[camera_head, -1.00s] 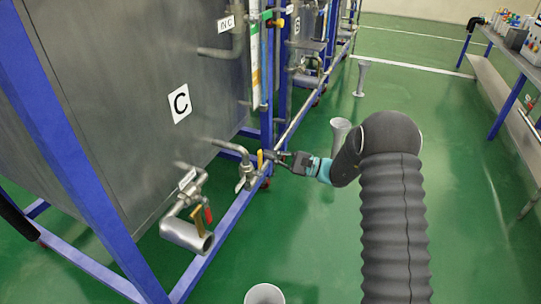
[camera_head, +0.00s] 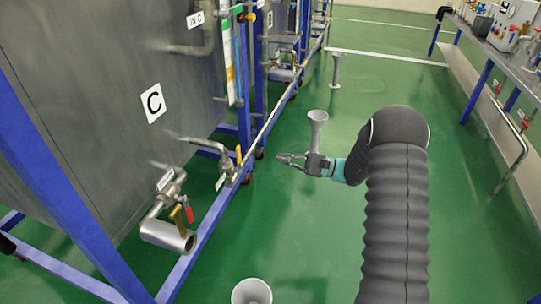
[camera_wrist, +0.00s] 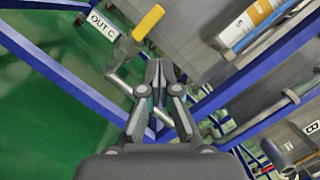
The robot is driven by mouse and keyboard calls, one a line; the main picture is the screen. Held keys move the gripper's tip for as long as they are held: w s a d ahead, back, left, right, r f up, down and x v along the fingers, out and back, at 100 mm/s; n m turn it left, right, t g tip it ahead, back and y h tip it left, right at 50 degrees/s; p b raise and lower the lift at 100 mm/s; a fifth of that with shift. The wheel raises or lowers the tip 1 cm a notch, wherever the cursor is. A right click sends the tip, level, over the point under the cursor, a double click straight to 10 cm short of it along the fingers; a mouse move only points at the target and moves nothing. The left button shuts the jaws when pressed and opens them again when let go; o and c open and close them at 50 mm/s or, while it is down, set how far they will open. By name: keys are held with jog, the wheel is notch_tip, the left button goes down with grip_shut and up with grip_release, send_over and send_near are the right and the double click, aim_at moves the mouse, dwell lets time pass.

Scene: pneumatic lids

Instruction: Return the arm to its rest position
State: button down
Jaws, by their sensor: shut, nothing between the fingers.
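My gripper (camera_head: 281,160) is at the end of my grey-sleeved arm, out over the green floor in the head view. It points left toward tank C (camera_head: 100,90) and is apart from the valves and pipes. In the wrist view its fingers (camera_wrist: 159,68) are together with nothing held between them. A valve with a yellow handle (camera_wrist: 148,22) and an "OUT C" label (camera_wrist: 102,27) lies beyond the fingertips there. The same yellow handle (camera_head: 238,155) shows left of my gripper in the head view.
A blue frame (camera_head: 215,205) runs along the tanks. A lower valve (camera_head: 170,225) has red and yellow handles. Grey funnel-topped floor drains stand behind my gripper (camera_head: 317,125) and in front (camera_head: 252,292). A bench (camera_head: 500,60) is at the right. Open floor lies between.

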jog(key=shift+d+f, duration=0.1)
jog(key=shift+d, duration=0.35)
jog(key=s+f+g+h, duration=0.35)
jog(key=s+f, duration=0.25)
jog(key=f, duration=0.2)
jog(key=s+d+r+n+g+h+p, duration=0.1)
jog(key=s+d+r+n+g+h, duration=0.15)
jog(key=s+h, duration=0.55)
jog(key=s+d+r+n+t+h+p, duration=0.3)
jog(key=s+r, duration=0.8)
jog(key=r, duration=0.4)
jog(key=s+d+r+n+t+h+p, duration=0.4)
jog(key=s+r, duration=0.7)
jog(key=r, duration=0.4)
jog(key=d+t+h+p, duration=0.1)
jog(key=d+t, duration=0.1)
jog(key=d, duration=0.1)
jog(key=shift+t+p, duration=0.3)
jog(key=shift+p, duration=0.05)
